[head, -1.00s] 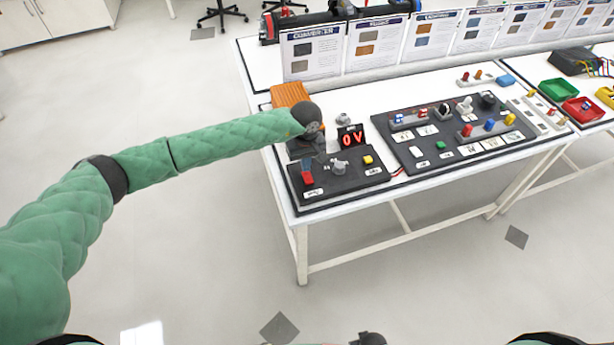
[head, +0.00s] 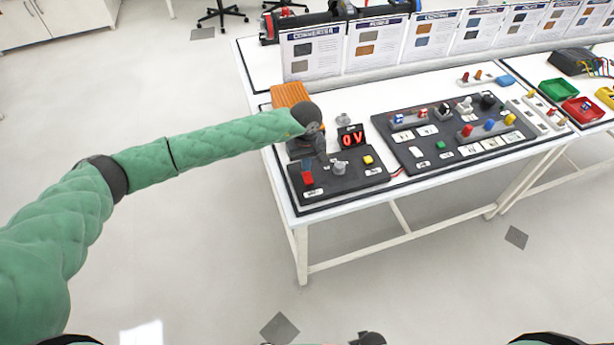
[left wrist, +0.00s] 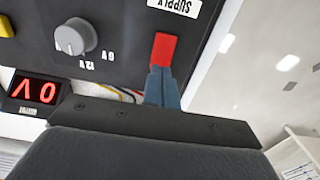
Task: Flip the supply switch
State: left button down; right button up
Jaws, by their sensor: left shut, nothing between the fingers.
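The red supply switch (head: 308,180) sits at the left of the dark supply panel (head: 352,183). My left gripper (head: 306,168) is over the switch's far end. Its two blue fingers (left wrist: 162,72) are shut together with nothing between them. Their tips overlap one end of the red rocker; I cannot tell whether they press on it. The display (head: 351,137) reads 0 V. My right gripper's fingers do not show.
A grey knob (head: 339,168) and a yellow button (head: 368,160) are right of the switch. An orange finned block (head: 289,95) stands behind my left wrist. A larger component board (head: 450,130) lies to the right. The table's front edge is close to the panel.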

pick_arm(q)
jog(key=shift+f+b, duration=0.95)
dwell(1.2)
jog(key=shift+r, duration=3.5)
